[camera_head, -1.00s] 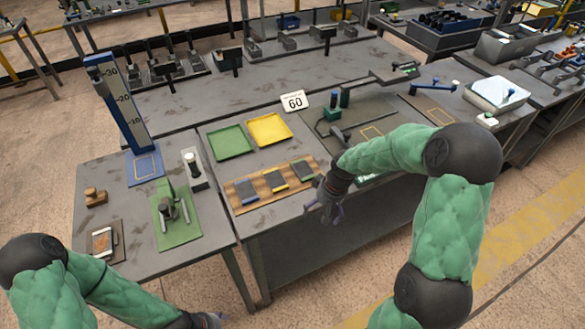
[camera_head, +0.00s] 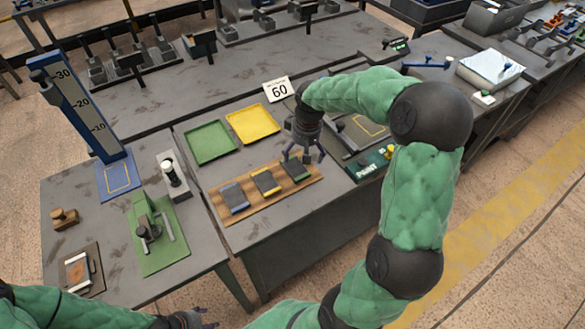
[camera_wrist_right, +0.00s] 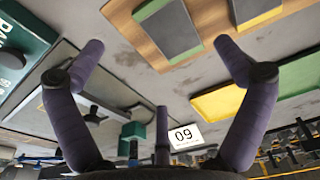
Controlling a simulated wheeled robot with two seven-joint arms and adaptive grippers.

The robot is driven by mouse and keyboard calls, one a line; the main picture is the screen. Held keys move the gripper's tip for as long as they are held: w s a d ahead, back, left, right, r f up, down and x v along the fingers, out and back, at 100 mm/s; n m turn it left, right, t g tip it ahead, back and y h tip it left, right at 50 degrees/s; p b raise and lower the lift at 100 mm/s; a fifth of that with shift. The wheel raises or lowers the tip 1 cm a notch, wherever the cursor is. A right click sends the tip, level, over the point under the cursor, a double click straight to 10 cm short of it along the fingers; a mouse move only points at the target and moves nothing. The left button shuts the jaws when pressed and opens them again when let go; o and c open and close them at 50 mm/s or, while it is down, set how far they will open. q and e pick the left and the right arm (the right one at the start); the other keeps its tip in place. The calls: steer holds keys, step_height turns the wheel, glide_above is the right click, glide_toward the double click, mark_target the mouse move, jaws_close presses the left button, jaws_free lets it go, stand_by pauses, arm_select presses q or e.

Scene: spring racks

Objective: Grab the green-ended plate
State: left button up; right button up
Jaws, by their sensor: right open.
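The green-ended plate (camera_head: 296,171), dark grey with green at its end, lies at the right end of a wooden board (camera_head: 283,193). My right gripper (camera_head: 303,156) is open and empty above that plate, its fingers pointing down. In the right wrist view, the open fingers (camera_wrist_right: 160,48) are spread below the green-ended plate (camera_wrist_right: 168,27), apart from it. A yellow-ended plate (camera_head: 267,182) and a blue-ended plate (camera_head: 234,197) lie beside it on the board. My left gripper (camera_head: 190,319) is at the bottom edge, too small and cut off to read its jaws.
Green (camera_head: 210,142) and yellow (camera_head: 253,123) trays lie behind the board. A dark green PAINT unit (camera_head: 368,165) sits close to the right. The left table holds a blue height gauge (camera_head: 82,108) and a green-based fixture (camera_head: 160,240).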

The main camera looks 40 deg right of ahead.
mark_target(298, 165)
steer(key=f, duration=0.2)
steer(key=shift+w+f, duration=0.3)
steer(key=shift+w+f+b, duration=0.2)
steer(key=shift+f+b, duration=0.25)
steer(key=shift+f, duration=0.4)
steer(key=shift+w+f+b, duration=0.2)
steer(key=shift+f+b, duration=0.25)
steer(key=shift+f, duration=0.4)
steer(key=shift+w+f+b, duration=0.2)
steer(key=shift+f+b, duration=0.25)
steer(key=shift+f, duration=0.4)
steer(key=shift+r, duration=0.1)
steer(key=c, duration=1.6)
steer(key=shift+c, duration=0.2)
steer(key=shift+r, duration=0.1)
